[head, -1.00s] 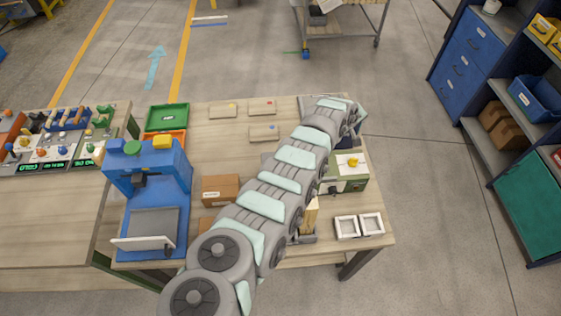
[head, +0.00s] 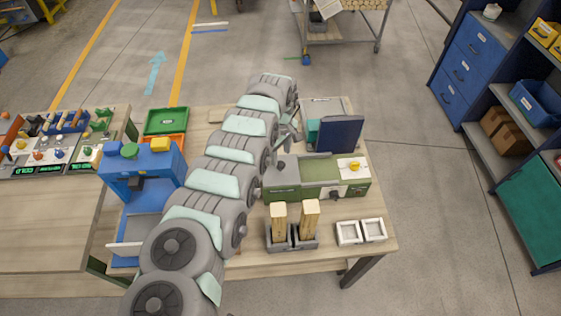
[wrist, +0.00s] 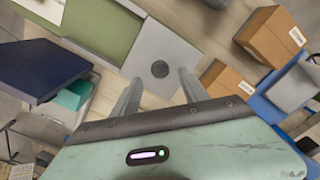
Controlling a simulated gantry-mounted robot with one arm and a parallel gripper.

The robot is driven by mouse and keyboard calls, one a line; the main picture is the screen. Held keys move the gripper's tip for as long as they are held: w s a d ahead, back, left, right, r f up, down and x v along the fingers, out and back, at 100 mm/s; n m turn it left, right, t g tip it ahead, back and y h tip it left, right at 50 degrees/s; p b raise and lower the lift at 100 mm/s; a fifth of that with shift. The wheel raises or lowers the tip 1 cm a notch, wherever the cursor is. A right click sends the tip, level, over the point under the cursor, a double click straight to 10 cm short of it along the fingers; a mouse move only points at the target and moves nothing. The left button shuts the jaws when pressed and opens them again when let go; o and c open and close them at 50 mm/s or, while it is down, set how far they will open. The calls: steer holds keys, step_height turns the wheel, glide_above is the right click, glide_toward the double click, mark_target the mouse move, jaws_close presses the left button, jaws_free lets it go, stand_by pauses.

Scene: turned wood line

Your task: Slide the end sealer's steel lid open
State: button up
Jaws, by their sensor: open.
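The end sealer (head: 290,194) is a long green machine on the wooden table, with a yellow knob on a white panel at its right end. Its flat grey steel lid (wrist: 180,50) shows in the wrist view with a dark round knob (wrist: 160,68) on it. In the head view, the lid area (head: 283,164) is at the machine's left end, beside my arm. My gripper (wrist: 160,92) is open and empty, its two fingers spread just below the knob in the wrist view. Whether they touch the lid cannot be told. In the head view my gripper (head: 291,133) is partly hidden by the arm.
A dark blue panel (head: 340,133) stands behind the machine, near a teal item (head: 313,131). Two wooden blocks (head: 310,218) stand in grey holders in front, with white trays (head: 362,231) to their right. Cardboard boxes (wrist: 270,35) and a blue press (head: 147,176) are on the other side.

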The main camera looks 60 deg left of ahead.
mark_target(281, 164)
step_height(281, 164, down, 5)
steer(key=shift+r+b, duration=0.1)
steer(key=shift+b, duration=0.55)
jaws_close()
stand_by(1.0)
